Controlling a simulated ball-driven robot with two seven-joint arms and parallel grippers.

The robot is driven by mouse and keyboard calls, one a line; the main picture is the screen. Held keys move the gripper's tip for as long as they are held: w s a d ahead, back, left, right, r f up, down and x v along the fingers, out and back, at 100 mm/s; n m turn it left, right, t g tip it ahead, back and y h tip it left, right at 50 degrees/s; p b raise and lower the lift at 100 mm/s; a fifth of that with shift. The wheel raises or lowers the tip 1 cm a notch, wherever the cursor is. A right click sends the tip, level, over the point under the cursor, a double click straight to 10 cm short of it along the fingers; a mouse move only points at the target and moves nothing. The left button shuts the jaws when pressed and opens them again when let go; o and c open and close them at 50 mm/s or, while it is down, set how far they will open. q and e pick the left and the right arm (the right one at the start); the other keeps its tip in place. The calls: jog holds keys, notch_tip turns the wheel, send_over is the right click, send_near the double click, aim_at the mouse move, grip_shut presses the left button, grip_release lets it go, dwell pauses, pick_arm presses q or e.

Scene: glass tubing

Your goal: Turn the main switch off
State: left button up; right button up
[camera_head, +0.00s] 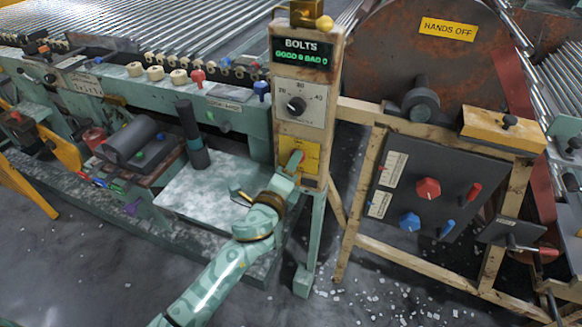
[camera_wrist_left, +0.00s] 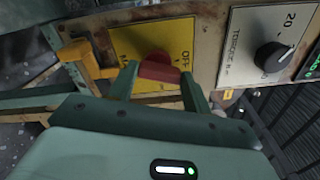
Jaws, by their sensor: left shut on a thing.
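The main switch is a red knob (camera_head: 296,157) on a yellow plate (camera_head: 312,166) low on the tan control post. In the left wrist view the red knob (camera_wrist_left: 158,68) sits on the yellow plate (camera_wrist_left: 150,38), with "OFF" lettered to the right of the knob. My left gripper (camera_head: 291,169) reaches up to the plate from below. In the left wrist view its two fingers (camera_wrist_left: 160,76) stand on either side of the knob and are shut on it. The fingers hide the knob's lower part and some lettering. My right gripper is not in view.
A torque dial (camera_head: 297,105) and a green "BOLTS" display (camera_head: 300,54) sit above the plate. A grey panel (camera_head: 405,235) with red and blue knobs stands to the right. A yellow bracket (camera_wrist_left: 88,60) is close left of the plate.

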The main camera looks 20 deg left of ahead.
pick_arm(q)
jog(key=shift+a+f+n, duration=0.1)
jog(key=shift+n, duration=1.8)
jog(key=o, duration=1)
jog(key=shift+p, duration=0.3)
